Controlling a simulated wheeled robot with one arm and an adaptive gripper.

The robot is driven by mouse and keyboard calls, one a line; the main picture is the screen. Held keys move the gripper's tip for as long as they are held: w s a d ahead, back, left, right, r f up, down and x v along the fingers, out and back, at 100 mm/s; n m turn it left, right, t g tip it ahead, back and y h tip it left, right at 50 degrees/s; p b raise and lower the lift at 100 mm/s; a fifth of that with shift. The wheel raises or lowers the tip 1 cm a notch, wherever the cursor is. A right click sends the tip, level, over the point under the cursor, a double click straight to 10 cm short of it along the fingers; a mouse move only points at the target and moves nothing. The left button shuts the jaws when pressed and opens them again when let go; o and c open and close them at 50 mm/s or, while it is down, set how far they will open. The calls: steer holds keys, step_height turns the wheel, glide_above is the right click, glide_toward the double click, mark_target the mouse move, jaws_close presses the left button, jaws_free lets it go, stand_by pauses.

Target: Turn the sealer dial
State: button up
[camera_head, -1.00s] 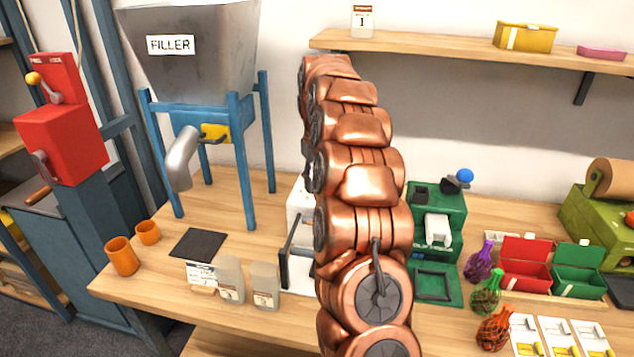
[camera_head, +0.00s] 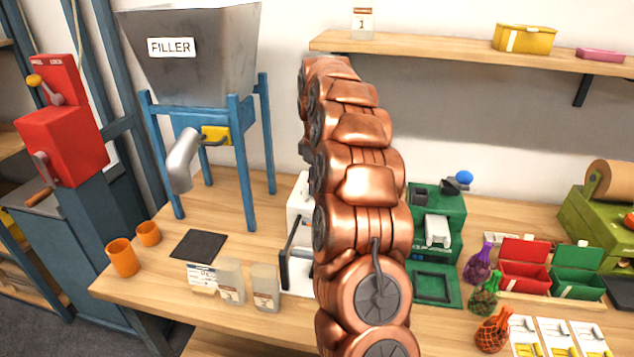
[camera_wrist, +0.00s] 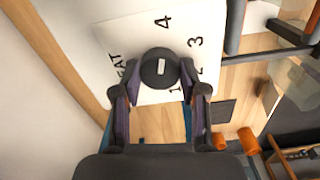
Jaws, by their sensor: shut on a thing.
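The sealer (camera_head: 299,213) is a white machine on the bench, mostly hidden behind my arm in the head view. In the wrist view its white panel (camera_wrist: 120,40) carries the word HEAT, partly covered, and the numbers 1 to 4. The round black dial (camera_wrist: 150,80) has a short white mark, upright in the picture; which number it belongs to I cannot tell. My gripper (camera_wrist: 160,72) is shut on the dial, with one finger on either side of it. In the head view my gripper is hidden behind my copper arm.
The blue-legged filler (camera_head: 205,60) stands left of the sealer. Two jars (camera_head: 265,288) and a label card (camera_head: 201,275) sit at the bench's front edge. A green machine (camera_head: 448,230) stands right of my arm. A shelf (camera_head: 450,47) runs above.

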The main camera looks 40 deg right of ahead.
stand_by(0.4)
steer(key=o, duration=1.1)
steer(key=shift+o, duration=0.2)
step_height(320, 180, up, 6)
steer(key=shift+r, duration=0.7)
